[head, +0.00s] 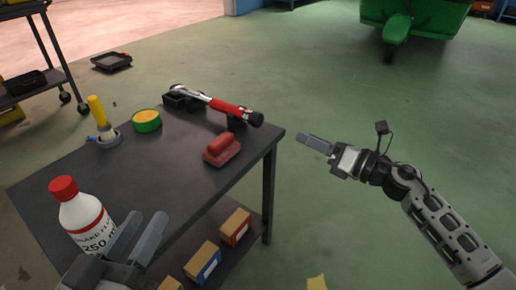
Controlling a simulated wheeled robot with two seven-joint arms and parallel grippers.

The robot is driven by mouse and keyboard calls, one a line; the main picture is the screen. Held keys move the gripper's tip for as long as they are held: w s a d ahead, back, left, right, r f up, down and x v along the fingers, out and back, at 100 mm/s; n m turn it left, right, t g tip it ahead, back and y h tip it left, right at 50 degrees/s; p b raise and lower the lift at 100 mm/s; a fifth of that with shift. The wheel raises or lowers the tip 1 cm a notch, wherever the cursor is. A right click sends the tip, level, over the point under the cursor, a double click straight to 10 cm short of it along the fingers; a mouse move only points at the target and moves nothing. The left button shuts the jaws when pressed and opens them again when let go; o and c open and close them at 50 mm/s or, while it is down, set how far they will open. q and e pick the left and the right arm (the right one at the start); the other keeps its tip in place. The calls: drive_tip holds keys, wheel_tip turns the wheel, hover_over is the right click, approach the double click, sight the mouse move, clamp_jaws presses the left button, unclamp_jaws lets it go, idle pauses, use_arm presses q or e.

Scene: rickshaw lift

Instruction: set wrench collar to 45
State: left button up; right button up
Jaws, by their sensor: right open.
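The wrench (222,106) lies across the far right part of the dark table, with a silver shaft, a red handle and a black end at the right. It rests on black supports. Its collar and any scale marks are too small to read. My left gripper (146,222) is at the near edge of the table, beside the white bottle, open and empty, well apart from the wrench. My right gripper (302,138) is to the right of the table over the floor, open and empty, seen nearly edge-on and apart from the wrench.
On the table (130,178) stand a white bottle with red cap (88,218), a green-and-yellow tin (147,120), a yellow-handled brush (98,112) and a red block-like tool (221,149). Small boxes (235,227) sit on the lower shelf. Open floor lies right; a green vehicle (432,18) stands behind.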

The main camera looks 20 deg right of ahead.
sight(260, 120)
drive_tip(key=shift+n, duration=0.8)
drive_tip(key=b+x, duration=0.1)
drive_tip(key=x, duration=0.4)
drive_tip(key=f+b+x, duration=0.1)
drive_tip(key=x, duration=0.4)
drive_tip(key=b+x, duration=0.1)
drive_tip(key=x, duration=0.4)
drive_tip(key=shift+w+d+f, duration=0.2)
drive_tip(key=shift+d+f, duration=0.05)
drive_tip(key=shift+w+a, duration=0.3)
drive_tip(key=shift+w, duration=0.05)
use_arm(q)
drive_tip(key=r+m+t+h, duration=0.2)
drive_tip(key=r, duration=0.1)
drive_tip(key=r+m+t, duration=0.1)
drive_tip(key=r+m, duration=0.1)
drive_tip(key=shift+w+a+h, duration=0.1)
drive_tip(key=shift+w+h, duration=0.15)
drive_tip(key=shift+h, duration=0.15)
use_arm(e)
drive_tip(key=c, duration=1)
